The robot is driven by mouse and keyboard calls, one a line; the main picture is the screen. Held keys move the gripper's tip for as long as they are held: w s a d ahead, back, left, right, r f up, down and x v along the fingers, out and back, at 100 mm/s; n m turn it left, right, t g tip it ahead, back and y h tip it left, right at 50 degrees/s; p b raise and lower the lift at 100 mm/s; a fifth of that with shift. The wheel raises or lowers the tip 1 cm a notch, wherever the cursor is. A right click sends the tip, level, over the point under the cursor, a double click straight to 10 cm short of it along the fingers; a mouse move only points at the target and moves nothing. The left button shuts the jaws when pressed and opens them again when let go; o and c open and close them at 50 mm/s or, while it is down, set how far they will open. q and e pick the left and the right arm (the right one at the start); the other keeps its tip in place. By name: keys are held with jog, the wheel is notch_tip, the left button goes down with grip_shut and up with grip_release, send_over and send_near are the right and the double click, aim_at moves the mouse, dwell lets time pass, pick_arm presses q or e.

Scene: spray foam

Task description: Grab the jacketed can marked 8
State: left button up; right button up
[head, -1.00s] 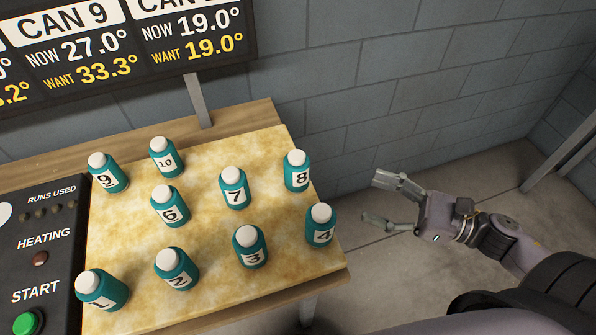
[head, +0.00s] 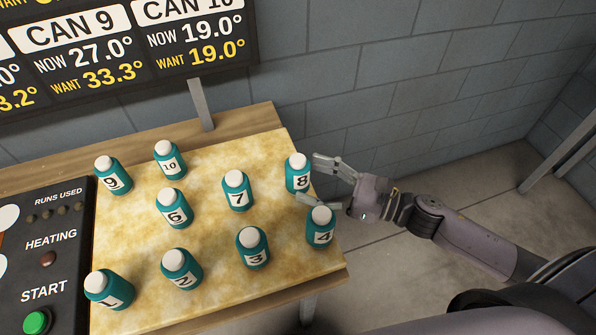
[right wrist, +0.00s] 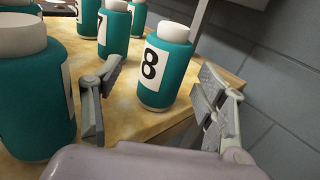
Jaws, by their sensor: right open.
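The teal jacketed can marked 8 (head: 298,174) stands upright with a white cap at the right back of the mat. In the right wrist view the can (right wrist: 163,70) stands ahead, between the lines of the two fingers. My right gripper (head: 312,178) is open and empty at the mat's right edge, just right of can 8. In the right wrist view its fingers (right wrist: 155,100) are spread, with the can a little beyond or at the tips; I cannot tell exactly. My left gripper is not in view.
Can 4 (head: 320,228) stands close in front of my right gripper; it fills the left of the right wrist view (right wrist: 32,95). Can 7 (head: 237,192) stands left of can 8. Several other numbered cans stand on the yellowish mat (head: 210,235). A control panel (head: 45,250) is at left.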

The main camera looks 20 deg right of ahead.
aim_at(298, 173)
jog(key=p+x, duration=0.1)
jog(key=x, duration=0.2)
jog(key=shift+w+r, duration=0.1)
jog(key=shift+w, duration=0.25)
jog(key=shift+w+a, duration=0.15)
jog(key=shift+a, duration=0.15)
jog(key=shift+c, duration=0.6)
jog(key=c, duration=1.2)
jog(key=shift+c, duration=0.3)
